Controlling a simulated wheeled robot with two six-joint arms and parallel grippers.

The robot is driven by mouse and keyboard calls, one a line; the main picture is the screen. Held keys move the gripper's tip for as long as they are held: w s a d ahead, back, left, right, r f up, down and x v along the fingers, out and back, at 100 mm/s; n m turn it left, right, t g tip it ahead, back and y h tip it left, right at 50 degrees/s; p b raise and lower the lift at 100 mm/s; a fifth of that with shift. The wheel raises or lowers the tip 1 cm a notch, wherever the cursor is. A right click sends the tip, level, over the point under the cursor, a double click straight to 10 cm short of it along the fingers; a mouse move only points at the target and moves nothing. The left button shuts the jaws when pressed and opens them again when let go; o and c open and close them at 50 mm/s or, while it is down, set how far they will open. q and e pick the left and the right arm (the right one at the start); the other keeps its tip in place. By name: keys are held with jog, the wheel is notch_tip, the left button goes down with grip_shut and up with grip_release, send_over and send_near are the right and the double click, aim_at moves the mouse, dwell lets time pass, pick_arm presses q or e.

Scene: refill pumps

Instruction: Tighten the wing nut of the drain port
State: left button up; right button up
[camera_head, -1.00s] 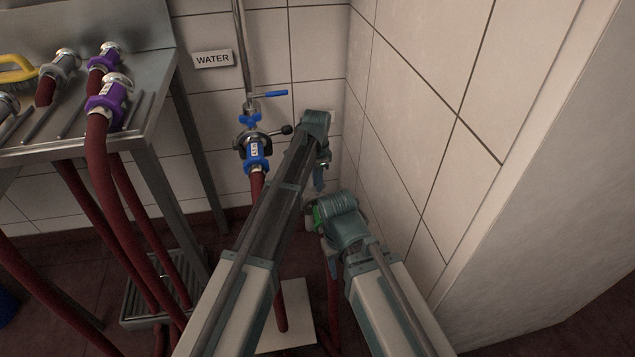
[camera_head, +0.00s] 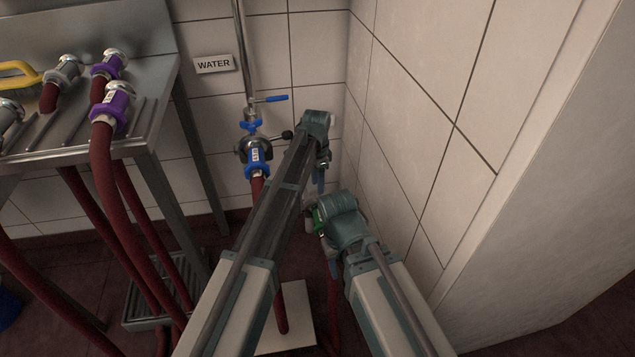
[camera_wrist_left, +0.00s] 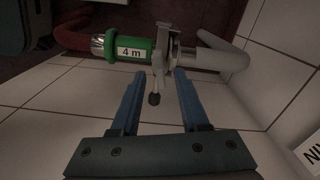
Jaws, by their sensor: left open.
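The drain port's coupling (camera_wrist_left: 140,48) is a green sleeve marked "4 m" in the left wrist view. It joins a red hose at left to a grey pipe (camera_wrist_left: 222,58) at right. A metal clamp (camera_wrist_left: 163,45) sits around the joint; a stem with a dark knob (camera_wrist_left: 154,98) hangs from it. I cannot make out the wing nut's shape clearly. My left gripper (camera_wrist_left: 156,75) is open, its blue fingers on either side of the stem, apart from it. It also shows in the head view (camera_head: 320,180). My right gripper is mostly hidden behind its wrist in the head view.
A WATER sign (camera_head: 214,64) and a blue-handled valve with a blue-banded hose coupling (camera_head: 257,158) are on the tiled wall. A steel bench (camera_head: 150,125) at left bears hose ends with purple collars. A side wall closes the right.

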pick_arm(q)
jog(key=s+r+p, duration=0.2)
jog(key=s+r, duration=0.1)
jog(key=s, duration=1.3)
pick_arm(e)
notch_tip(320, 180, up, 3)
jog(key=shift+r, duration=0.15)
pick_arm(q)
jog(key=shift+r, duration=0.1)
